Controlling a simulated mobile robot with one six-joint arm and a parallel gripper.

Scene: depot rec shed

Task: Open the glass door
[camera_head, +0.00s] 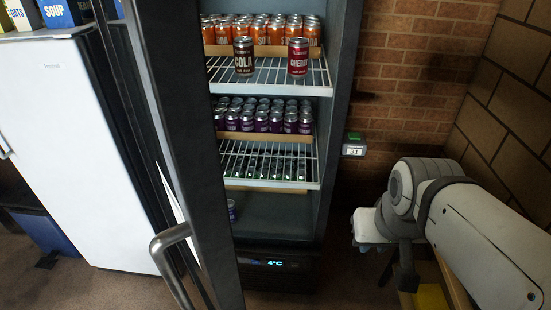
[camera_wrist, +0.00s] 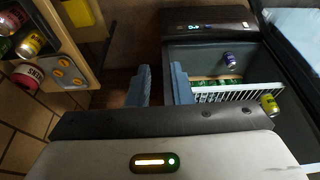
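The glass door (camera_head: 190,130) of the drinks cooler stands swung wide open in the head view, its dark frame reaching toward the camera on the left. Its grey bar handle (camera_head: 170,240) is low on the frame. The cooler (camera_head: 335,130) is open to view, with cans on its shelves and a lit 4°C display below. My gripper (camera_wrist: 160,72) shows in the wrist view with its two blue-grey fingers apart and nothing between them. It is in front of the cooler, clear of the door handle. In the head view my arm is at the right.
A white fridge (camera_head: 75,145) stands left of the cooler, with boxes on top. The wrist view shows loose cans at the left and a purple can (camera_wrist: 232,61) inside the cooler.

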